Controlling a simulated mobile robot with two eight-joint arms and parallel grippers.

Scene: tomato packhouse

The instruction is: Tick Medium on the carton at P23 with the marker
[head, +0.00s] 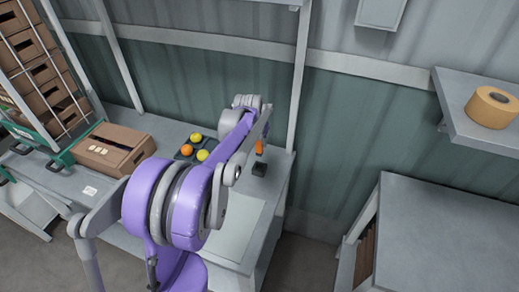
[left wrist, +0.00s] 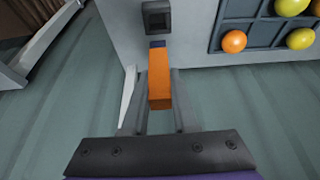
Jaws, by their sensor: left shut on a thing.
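My left gripper (head: 262,138) is shut on the orange marker (head: 259,147), above the far right of the grey bench. In the left wrist view the orange marker (left wrist: 159,78) sits between the fingers of my left gripper (left wrist: 157,100), its dark blue end toward the small black holder (left wrist: 156,17). The marker appears apart from the holder. A brown carton (head: 112,148) lies on the bench to the left, with small pale marks on it; their writing is too small to read. No P23 label is legible. My right gripper is not in view.
A dark tray (left wrist: 262,48) of orange and yellow tomatoes lies between carton and holder. A white card (head: 90,190) lies in front of the carton. A rack of cartons (head: 40,75) stands left. A tape roll (head: 491,107) sits on the right shelf (head: 455,95).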

